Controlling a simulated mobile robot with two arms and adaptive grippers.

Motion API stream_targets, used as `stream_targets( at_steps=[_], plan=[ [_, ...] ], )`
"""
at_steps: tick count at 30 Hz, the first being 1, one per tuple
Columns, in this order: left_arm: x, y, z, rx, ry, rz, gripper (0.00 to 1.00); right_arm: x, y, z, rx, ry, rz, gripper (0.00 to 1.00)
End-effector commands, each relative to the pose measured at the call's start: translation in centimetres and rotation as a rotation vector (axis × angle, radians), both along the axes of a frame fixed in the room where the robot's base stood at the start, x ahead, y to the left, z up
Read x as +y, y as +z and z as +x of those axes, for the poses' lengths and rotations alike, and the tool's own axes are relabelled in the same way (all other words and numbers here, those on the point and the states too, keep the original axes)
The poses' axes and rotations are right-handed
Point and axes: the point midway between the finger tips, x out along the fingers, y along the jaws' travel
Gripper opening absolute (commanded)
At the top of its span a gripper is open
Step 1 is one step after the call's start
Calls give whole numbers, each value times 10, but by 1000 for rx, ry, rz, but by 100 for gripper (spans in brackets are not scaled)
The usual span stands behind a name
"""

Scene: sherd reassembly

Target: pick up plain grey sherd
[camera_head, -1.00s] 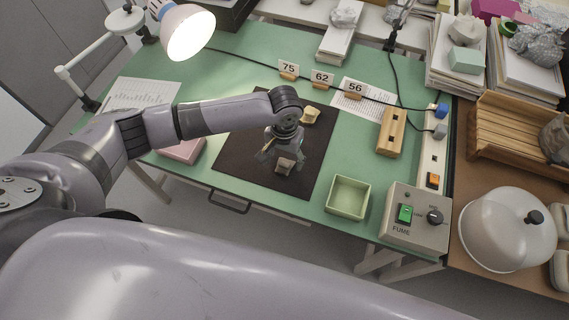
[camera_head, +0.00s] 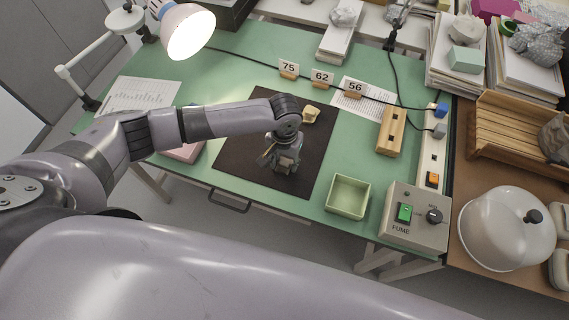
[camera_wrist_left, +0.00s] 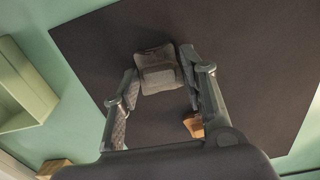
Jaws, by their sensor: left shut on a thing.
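The plain grey sherd (camera_wrist_left: 158,76) shows as a blocky grey piece between the fingertips of my left gripper (camera_wrist_left: 159,68) in the left wrist view. The fingers are shut on it, one on each side. In the head view my left gripper (camera_head: 283,166) points down over the dark mat (camera_head: 236,158), and it mostly hides the sherd. I cannot tell whether the sherd touches the mat. My right gripper is not in view.
A pale yellow piece (camera_head: 310,114) lies on the mat behind the gripper. A small orange-brown piece (camera_wrist_left: 194,125) is close by the right finger in the wrist view. A green open tray (camera_head: 347,197) and the fume control box (camera_head: 416,217) stand to the right.

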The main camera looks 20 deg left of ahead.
Motion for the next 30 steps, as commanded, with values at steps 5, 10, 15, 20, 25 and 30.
stream_targets(
  at_steps=[5, 10, 15, 20, 25, 30],
  plan=[
    [0, 0, 0, 0, 0, 0, 16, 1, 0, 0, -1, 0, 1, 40],
    [0, 0, 0, 0, 0, 0, 11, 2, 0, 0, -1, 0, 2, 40],
    [0, 2, 0, -1, 0, 0, 11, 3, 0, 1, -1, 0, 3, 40],
    [0, 12, 1, -2, 1, -1, 11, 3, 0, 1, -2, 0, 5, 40],
    [0, 40, 1, -4, 0, -3, 11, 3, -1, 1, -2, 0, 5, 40],
    [0, 88, 2, -7, -1, -4, 11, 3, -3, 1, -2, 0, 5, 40]
  ],
)
